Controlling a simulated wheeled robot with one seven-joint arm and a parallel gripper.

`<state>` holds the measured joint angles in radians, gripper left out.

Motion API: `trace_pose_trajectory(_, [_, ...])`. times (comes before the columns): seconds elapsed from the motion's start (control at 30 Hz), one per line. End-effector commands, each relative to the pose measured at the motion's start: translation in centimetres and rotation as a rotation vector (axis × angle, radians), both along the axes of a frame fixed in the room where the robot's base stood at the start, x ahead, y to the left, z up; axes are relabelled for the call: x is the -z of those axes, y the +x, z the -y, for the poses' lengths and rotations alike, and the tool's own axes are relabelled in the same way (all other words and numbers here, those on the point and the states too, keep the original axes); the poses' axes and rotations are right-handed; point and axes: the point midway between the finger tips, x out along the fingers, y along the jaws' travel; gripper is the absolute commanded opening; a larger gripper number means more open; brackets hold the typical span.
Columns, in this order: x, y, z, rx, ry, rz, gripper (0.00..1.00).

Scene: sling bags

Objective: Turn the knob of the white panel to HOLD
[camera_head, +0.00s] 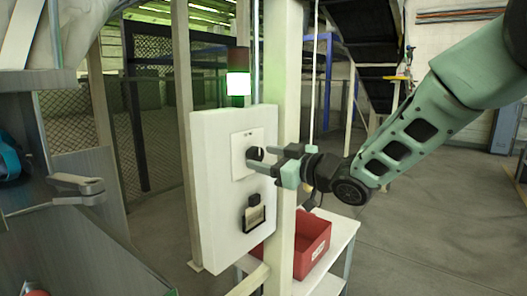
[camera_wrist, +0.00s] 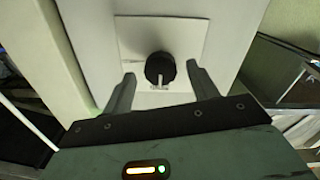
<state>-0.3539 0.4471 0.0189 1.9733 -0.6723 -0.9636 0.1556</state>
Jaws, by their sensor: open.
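The white panel (camera_head: 217,205) stands upright on a post, with a lighter square plate on its upper part. A black knob (camera_wrist: 160,68) with a white pointer line sits on that plate in the wrist view; the line points toward the bottom of the picture. In the head view the knob (camera_head: 256,153) is partly hidden by my gripper (camera_head: 265,158). My gripper (camera_wrist: 162,90) is open, one finger on each side of the knob, with gaps showing in the wrist view. I cannot tell how far the tips reach along the knob. The markings on the plate are too small to read.
A black-framed holder (camera_head: 254,214) is on the panel below the knob. A red bin (camera_head: 312,243) sits on a white table behind it. A grey handle (camera_head: 80,190) juts out at left.

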Motion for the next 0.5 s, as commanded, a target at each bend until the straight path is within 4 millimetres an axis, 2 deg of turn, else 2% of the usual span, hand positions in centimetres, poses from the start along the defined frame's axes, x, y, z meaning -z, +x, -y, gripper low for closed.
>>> trace_pose_trajectory(0.13, [-0.02, 0.59, -0.80, -0.001, -0.001, 0.001, 0.59])
trace_pose_trajectory(0.43, [0.05, 0.70, -0.93, 0.000, -0.001, 0.001, 0.59])
trace_pose_trajectory(0.47, [0.05, 0.70, -0.93, 0.000, -0.001, 0.001, 0.53])
trace_pose_trajectory(0.5, [0.05, 0.70, -0.93, 0.000, 0.000, 0.000, 0.42])
